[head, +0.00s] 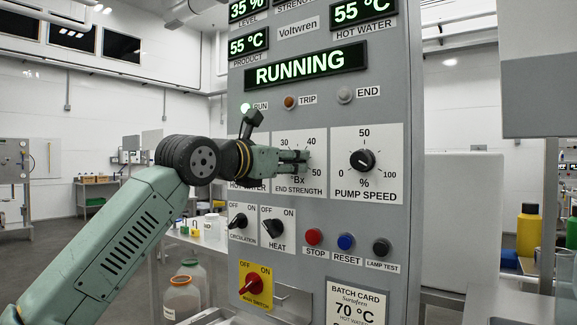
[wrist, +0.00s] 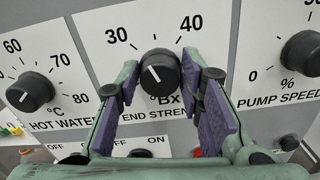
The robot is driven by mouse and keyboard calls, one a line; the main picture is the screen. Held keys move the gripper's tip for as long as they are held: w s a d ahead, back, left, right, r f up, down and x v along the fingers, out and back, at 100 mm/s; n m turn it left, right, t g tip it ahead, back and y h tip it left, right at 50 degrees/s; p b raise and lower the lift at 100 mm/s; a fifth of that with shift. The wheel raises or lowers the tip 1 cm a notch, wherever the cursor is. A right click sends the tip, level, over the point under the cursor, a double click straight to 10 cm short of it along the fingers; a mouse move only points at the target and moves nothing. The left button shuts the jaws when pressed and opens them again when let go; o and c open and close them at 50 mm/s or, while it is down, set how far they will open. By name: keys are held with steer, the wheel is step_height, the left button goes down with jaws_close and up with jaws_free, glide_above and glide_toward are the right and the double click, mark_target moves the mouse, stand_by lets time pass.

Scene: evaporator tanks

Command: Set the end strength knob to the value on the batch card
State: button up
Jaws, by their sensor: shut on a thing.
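The end strength knob (wrist: 160,73) is round and black with a white pointer line. In the wrist view its pointer leans up and left, between the 30 and 40 marks and nearer 30. My gripper (head: 303,161) is at the end strength dial (head: 290,190), with its purple-padded fingers (wrist: 181,95) on either side of the knob, shut on it. In the head view the fingers hide the knob. The batch card (head: 356,303) is low on the panel. It reads 70 °C hot water; its lower part is cut off by the frame edge.
The hot water knob (wrist: 30,91) is left of the gripper and the pump speed knob (head: 362,160) right. Below are the circulation (head: 239,221) and heat (head: 273,228) switches and the stop button (head: 314,236). The display (head: 305,68) reads RUNNING.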

steer(key=n+b, duration=0.1)
steer(key=n, duration=0.2)
steer(key=shift+n, duration=0.5)
steer(key=o, duration=1.2)
steer(key=shift+a, duration=0.1)
steer(key=v, duration=1.2)
